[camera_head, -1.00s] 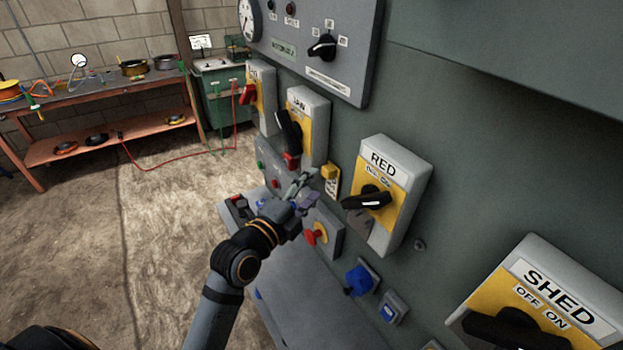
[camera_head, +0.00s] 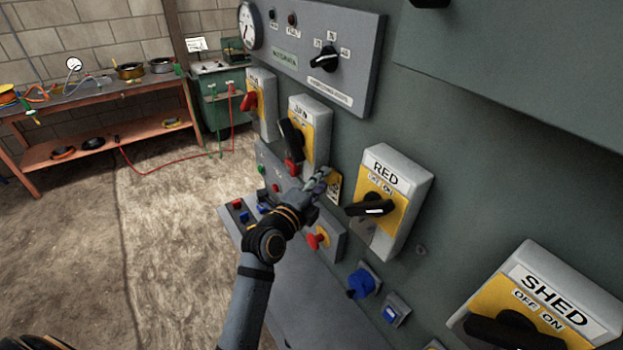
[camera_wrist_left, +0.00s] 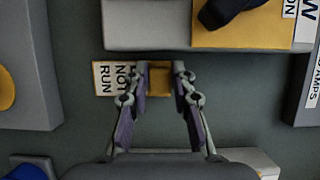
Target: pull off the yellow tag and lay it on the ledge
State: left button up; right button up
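The yellow tag (camera_head: 335,187) hangs on the grey machine wall between the JAW and RED switch boxes, partly covered by my left gripper (camera_head: 318,184). In the left wrist view, its yellow block (camera_wrist_left: 159,80) sits between the fingertips of my left gripper (camera_wrist_left: 159,72), and its white label reading NOT RUN (camera_wrist_left: 111,78) sticks out to the left. The fingers look spread to either side of the block; whether they touch it is not clear. A grey ledge (camera_head: 300,290) juts out below the panel, under my left arm. My right gripper is not in view.
The RED switch box (camera_head: 390,200) stands close right of the tag, the JAW box (camera_head: 310,130) close left. A red emergency knob (camera_head: 315,241) and a blue socket (camera_head: 360,284) protrude below. Small red and blue items (camera_head: 243,213) lie on the ledge's left end.

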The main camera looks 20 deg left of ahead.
pick_arm(q)
grip_shut()
jog(key=shift+n+h, duration=0.3)
jog(key=shift+s+a+r+p, duration=0.15)
jog(key=shift+s+a+p, duration=0.15)
jog(key=shift+s+a, duration=0.35)
jog(key=shift+s+a+r+p, duration=0.1)
jog(key=shift+s+a+p, duration=0.25)
jog(key=shift+s, duration=0.55)
jog(key=shift+s+a+r+p, duration=0.15)
jog(key=shift+s+a+p, duration=0.1)
jog(key=shift+s+a, duration=0.45)
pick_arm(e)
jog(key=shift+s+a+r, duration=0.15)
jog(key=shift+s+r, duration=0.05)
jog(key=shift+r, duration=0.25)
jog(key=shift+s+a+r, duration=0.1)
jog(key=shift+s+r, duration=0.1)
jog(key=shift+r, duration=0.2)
pick_arm(q)
jog(key=shift+d, duration=0.1)
